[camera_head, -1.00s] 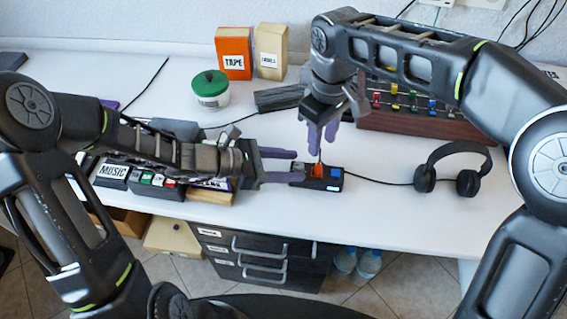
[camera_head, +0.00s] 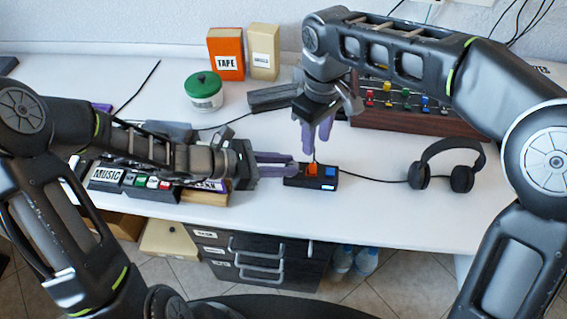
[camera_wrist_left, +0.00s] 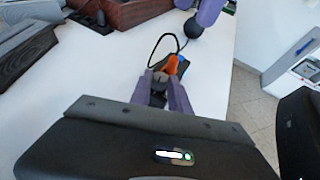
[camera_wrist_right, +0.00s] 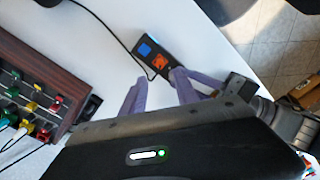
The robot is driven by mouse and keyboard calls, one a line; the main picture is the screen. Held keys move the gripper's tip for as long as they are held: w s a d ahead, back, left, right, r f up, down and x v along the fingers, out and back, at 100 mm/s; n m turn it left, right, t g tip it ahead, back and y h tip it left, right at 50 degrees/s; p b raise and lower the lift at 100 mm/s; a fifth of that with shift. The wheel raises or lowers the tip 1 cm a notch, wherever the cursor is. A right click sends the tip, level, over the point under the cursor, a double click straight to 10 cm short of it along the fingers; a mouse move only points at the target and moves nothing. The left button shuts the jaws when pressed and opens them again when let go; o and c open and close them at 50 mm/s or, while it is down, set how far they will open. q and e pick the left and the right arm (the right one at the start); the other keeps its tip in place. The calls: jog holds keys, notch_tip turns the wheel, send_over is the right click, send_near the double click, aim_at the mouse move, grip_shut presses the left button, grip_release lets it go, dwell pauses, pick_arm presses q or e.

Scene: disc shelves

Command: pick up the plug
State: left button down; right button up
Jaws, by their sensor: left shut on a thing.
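The plug is a small grey piece at the left end of a black power strip (camera_head: 298,183). It shows between the fingertips in the left wrist view (camera_wrist_left: 160,77). In the head view the fingers mostly hide it. My left gripper (camera_head: 292,165) is shut on it, coming in from the left. I cannot tell whether the plug is still seated in the strip. An orange piece (camera_head: 313,169) and a blue piece (camera_head: 331,171) sit on the strip. My right gripper (camera_head: 317,139) is open and empty, pointing down just behind the strip; its fingers are apart in the right wrist view (camera_wrist_right: 158,90).
Headphones (camera_head: 445,166) lie right of the strip. A mixer-like box (camera_head: 400,118) stands behind it. A green-lidded jar (camera_head: 204,92), an orange TAPE box (camera_head: 227,54) and a tan box (camera_head: 264,53) stand further back. A MUSIC-labelled item (camera_head: 106,177) lies under my left arm.

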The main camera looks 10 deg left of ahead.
jog(key=shift+o, duration=0.5)
jog(key=shift+d, duration=0.1)
jog(key=shift+w+d+r+n+g+y, duration=0.3)
jog(key=shift+d+n+y, duration=0.45)
jog(key=shift+n, duration=1.2)
jog(key=shift+w+d+r+n+g+y, duration=0.3)
jog(key=shift+d+n+y, duration=0.45)
jog(key=shift+n, duration=1.15)
jog(key=shift+w+d+r+n+g+y, duration=0.2)
jog(key=shift+w+d+r+n+y, duration=0.35)
jog(key=shift+n, duration=1.4)
jog(key=shift+s+d+f, duration=0.15)
jog(key=shift+d+f, duration=0.1)
send_over(315, 164)
jog(key=w+d, duration=0.1)
jog(key=d, duration=0.1)
jog(key=shift+f, duration=3.1)
jog(key=shift+x, duration=2.6)
